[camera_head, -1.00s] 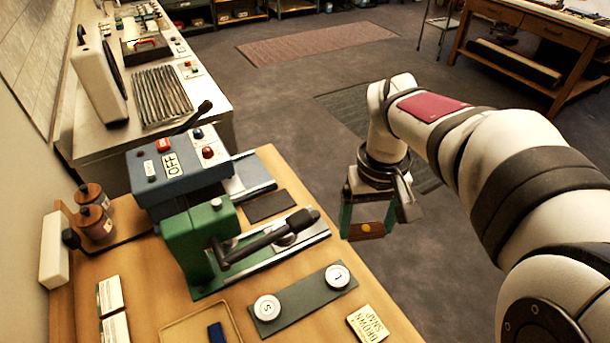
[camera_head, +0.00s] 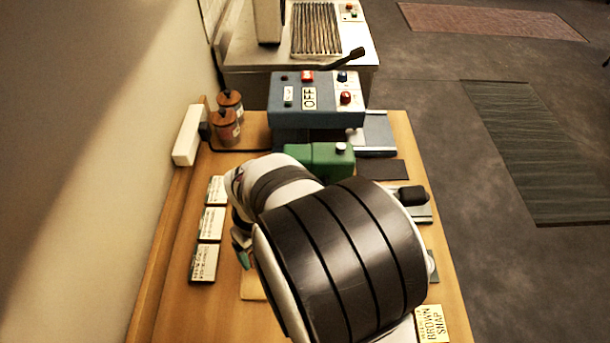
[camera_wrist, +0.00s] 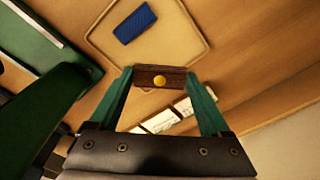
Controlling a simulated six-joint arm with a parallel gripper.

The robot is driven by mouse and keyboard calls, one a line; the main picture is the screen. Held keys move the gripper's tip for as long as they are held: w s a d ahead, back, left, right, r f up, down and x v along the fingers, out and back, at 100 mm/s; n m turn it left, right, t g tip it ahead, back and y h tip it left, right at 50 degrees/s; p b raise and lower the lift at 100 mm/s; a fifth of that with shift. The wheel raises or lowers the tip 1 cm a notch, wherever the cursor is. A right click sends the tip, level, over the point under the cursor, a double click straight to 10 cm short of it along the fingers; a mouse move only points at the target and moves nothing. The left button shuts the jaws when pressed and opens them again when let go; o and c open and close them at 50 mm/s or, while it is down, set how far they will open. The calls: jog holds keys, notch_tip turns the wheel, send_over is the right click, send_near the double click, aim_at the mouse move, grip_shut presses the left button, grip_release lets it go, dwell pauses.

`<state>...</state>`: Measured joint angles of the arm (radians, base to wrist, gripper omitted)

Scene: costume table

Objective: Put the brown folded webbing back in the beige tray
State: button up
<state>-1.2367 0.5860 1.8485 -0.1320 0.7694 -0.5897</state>
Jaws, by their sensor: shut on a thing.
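White cards (camera_head: 205,262) lie in a column left of my arm. A green press (camera_head: 325,160) and a blue box marked OFF (camera_head: 312,100) stand behind it. A "BROWN SNAP" card (camera_head: 431,323) lies at the front right. Brown jars (camera_head: 226,127) stand near the wall.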

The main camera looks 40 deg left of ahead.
notch_tip(320, 180, down, 7)
jog(key=shift+w+r, duration=0.1)
jog(key=shift+r, duration=0.1)
jog(key=shift+f, duration=0.1)
jog(key=o, duration=1.3)
jog(key=r, duration=1.2)
jog(key=shift+w+d+r, duration=0.15)
jog(key=shift+d, duration=0.25)
jog(key=w+d+r+m, duration=0.4)
jog(key=d+m, duration=0.1)
jog(key=d, duration=0.5)
jog(key=w+d+r+m, duration=0.4)
jog(key=d+m, duration=0.2)
jog(key=d, duration=0.4)
jog(key=s+d+m, duration=0.4)
jog(key=d+m, duration=0.2)
jog(key=d, duration=0.1)
jog(key=s+d+m+y, duration=0.1)
jog(key=s+d+m, duration=0.3)
jog(key=d+m, duration=0.2)
jog(key=shift+d+r+m, duration=0.3)
jog(key=shift+d+r, duration=0.1)
jog(key=shift+d, duration=0.35)
